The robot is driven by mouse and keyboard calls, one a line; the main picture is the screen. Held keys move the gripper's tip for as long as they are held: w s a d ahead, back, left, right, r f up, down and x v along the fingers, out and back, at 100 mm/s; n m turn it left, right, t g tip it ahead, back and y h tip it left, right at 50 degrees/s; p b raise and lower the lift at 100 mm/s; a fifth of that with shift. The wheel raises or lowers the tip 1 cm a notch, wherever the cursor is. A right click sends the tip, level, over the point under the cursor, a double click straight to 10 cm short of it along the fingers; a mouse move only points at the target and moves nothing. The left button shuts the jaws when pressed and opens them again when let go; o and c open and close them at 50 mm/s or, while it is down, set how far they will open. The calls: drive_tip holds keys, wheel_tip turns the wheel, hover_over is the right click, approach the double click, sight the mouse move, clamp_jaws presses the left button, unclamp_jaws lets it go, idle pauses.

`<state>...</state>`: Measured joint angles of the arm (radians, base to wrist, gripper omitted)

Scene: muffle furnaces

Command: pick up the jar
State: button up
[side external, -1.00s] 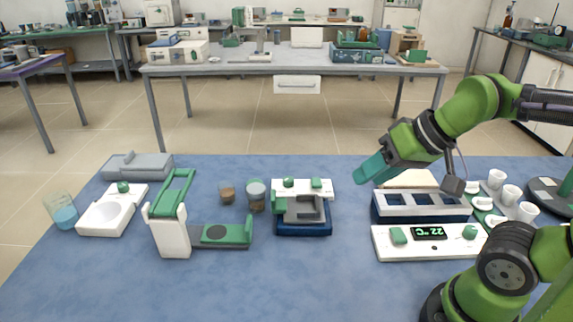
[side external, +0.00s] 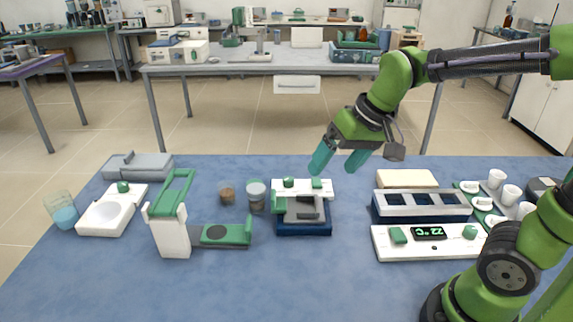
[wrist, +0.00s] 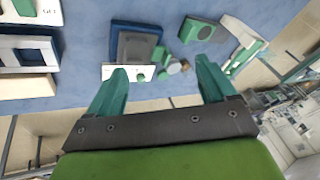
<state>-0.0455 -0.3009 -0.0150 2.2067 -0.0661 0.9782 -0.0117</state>
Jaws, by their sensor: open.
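My gripper (side external: 335,166) is open and empty, above the back of the bench, up and to the right of the jars. Its two teal fingers are spread apart in the wrist view (wrist: 162,70).
A blue-based device with a white top (side external: 303,228) stands right of the jars. A white-and-green stand (side external: 170,230) is left of them. A beaker of blue liquid (side external: 65,215) is far left. A rack (side external: 422,205) and a display unit (side external: 428,243) are right. The front bench is clear.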

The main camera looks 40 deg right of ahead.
drive_tip(key=w+f+g, duration=0.2)
drive_tip(key=w, duration=0.8)
drive_tip(key=g+h, duration=0.2)
hover_over(257, 201)
drive_tip(key=d, duration=0.1)
wheel_tip(257, 201, down, 6)
drive_tip(key=w+r, duration=0.2)
drive_tip(key=shift+n+g, duration=0.3)
drive_tip(key=f, duration=1.1)
drive_tip(key=shift+s+f, duration=0.2)
drive_tip(key=shift+s, duration=0.05)
drive_tip(key=shift+d+f, duration=0.1)
drive_tip(key=shift+f, duration=2.65)
